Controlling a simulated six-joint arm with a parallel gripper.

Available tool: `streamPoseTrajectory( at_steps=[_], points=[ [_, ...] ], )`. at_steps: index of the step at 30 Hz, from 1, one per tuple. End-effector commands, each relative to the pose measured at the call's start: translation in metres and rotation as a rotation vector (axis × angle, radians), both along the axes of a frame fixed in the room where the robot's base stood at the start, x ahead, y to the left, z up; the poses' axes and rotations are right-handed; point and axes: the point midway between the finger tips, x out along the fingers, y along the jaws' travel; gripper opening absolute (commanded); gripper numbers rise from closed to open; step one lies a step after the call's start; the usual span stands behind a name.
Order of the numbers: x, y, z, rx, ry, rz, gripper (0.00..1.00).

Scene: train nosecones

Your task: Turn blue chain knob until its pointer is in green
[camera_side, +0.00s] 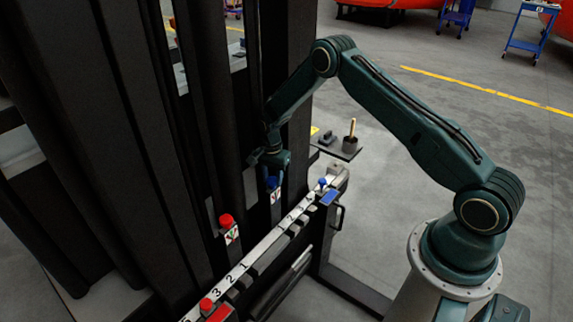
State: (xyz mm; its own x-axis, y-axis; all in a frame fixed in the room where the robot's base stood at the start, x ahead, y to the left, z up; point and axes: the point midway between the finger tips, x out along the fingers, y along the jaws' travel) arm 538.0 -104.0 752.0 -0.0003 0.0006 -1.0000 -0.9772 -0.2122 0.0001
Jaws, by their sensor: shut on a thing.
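The blue knob (272,182) sits on a dark upright column in the middle of the side view, with a small dial plate (275,196) just below it. The plate carries some green and red. My gripper (270,172) is at the blue knob, shut on it from above and in front, and covers part of it. The pointer is too small to make out, so I cannot tell which colour it is in.
A red knob (226,220) with its own dial plate (232,234) is to the left. A numbered white rail (262,247) runs below, with a red block (219,313) and a blue block (329,197) on it. Open floor lies behind.

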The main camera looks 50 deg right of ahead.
Motion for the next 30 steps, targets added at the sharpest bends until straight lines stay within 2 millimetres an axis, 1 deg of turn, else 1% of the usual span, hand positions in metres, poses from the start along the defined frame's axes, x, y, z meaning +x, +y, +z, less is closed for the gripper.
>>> streamPoseTrajectory(
  at_steps=[21,30],
  points=[
    [0.0003,-0.0004,0.0008,-0.001,-0.001,-0.678,0.13],
    [0.0003,-0.0004,0.0008,-0.001,-0.001,-0.898,0.13]
  ],
)
